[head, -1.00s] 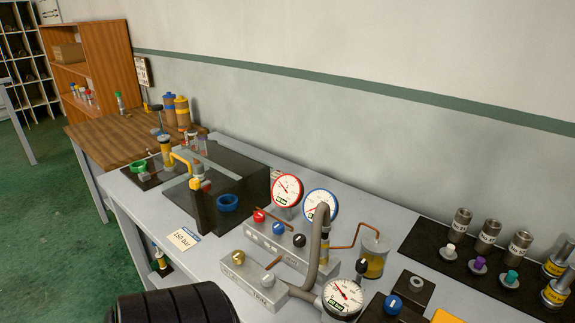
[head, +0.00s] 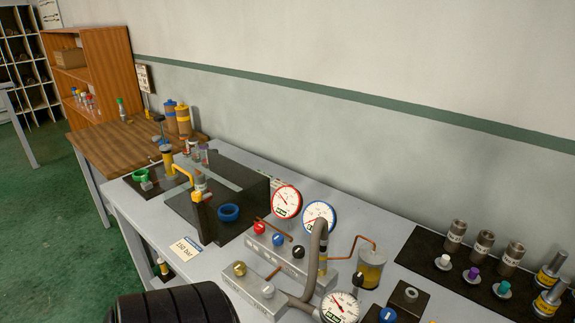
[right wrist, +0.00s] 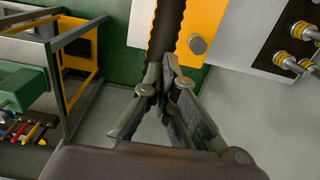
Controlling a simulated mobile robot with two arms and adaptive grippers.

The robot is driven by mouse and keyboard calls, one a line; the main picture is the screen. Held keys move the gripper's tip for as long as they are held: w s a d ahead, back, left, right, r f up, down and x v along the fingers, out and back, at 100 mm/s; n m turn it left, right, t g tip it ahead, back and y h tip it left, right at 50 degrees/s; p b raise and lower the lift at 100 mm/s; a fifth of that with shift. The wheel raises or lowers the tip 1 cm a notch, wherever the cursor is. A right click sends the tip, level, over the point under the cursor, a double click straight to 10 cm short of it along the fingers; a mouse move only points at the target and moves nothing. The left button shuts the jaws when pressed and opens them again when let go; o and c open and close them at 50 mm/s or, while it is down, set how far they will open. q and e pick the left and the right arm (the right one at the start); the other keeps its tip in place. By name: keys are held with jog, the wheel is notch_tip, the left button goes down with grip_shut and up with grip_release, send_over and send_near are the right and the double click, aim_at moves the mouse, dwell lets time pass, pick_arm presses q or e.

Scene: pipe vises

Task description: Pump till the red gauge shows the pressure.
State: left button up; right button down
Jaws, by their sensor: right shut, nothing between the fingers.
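The red-rimmed gauge (head: 286,201) stands upright on a grey manifold block on the bench; its needle is too small to read surely. A blue-rimmed gauge (head: 318,217) stands beside it, and a third, steel-rimmed gauge (head: 340,306) is at the lower edge. Red, blue and black knobs sit on the manifold (head: 275,248). A card reading 150 bar (head: 187,248) lies to the left. My right gripper (right wrist: 169,62) is shut and empty in the right wrist view, its tips close to a dark ribbed bar (right wrist: 167,25); contact is unclear. My left gripper is out of view.
A clear jar of yellow fluid (head: 370,268) stands right of the manifold, linked by copper pipe. A dark mat (head: 425,245) with steel cylinders and coloured knobs lies at the right. A dark block with a blue ring (head: 229,212) stands left of the gauges.

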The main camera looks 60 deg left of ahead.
jog(key=shift+w+d+f+b, duration=0.1)
jog(key=shift+d+f+b, duration=0.15)
jog(key=shift+f+b, duration=0.65)
jog(key=shift+w+d+f+b, duration=0.1)
jog(key=shift+d+f+b, duration=0.1)
jog(key=shift+f+b, duration=0.7)
jog(key=shift+d+f+b, duration=0.25)
jog(key=shift+f+b, duration=0.35)
jog(key=shift+f, duration=0.55)
jog(key=shift+w+d+f+b, duration=0.1)
jog(key=shift+d+f+b, duration=0.15)
jog(key=shift+f+b, duration=0.85)
jog(key=shift+w+d+f+b, duration=0.1)
jog(key=shift+d+f+b, duration=0.1)
jog(key=shift+f+b, duration=0.8)
jog(key=shift+s+f, duration=0.1)
jog(key=shift+f, duration=0.2)
jog(key=shift+d+f+b, duration=0.15)
jog(key=shift+f+b, duration=0.65)
jog(key=shift+f, duration=0.4)
jog(key=shift+d+f+b, duration=0.1)
jog(key=shift+f+b, duration=0.65)
jog(key=shift+f, duration=0.4)
jog(key=shift+r, duration=0.1)
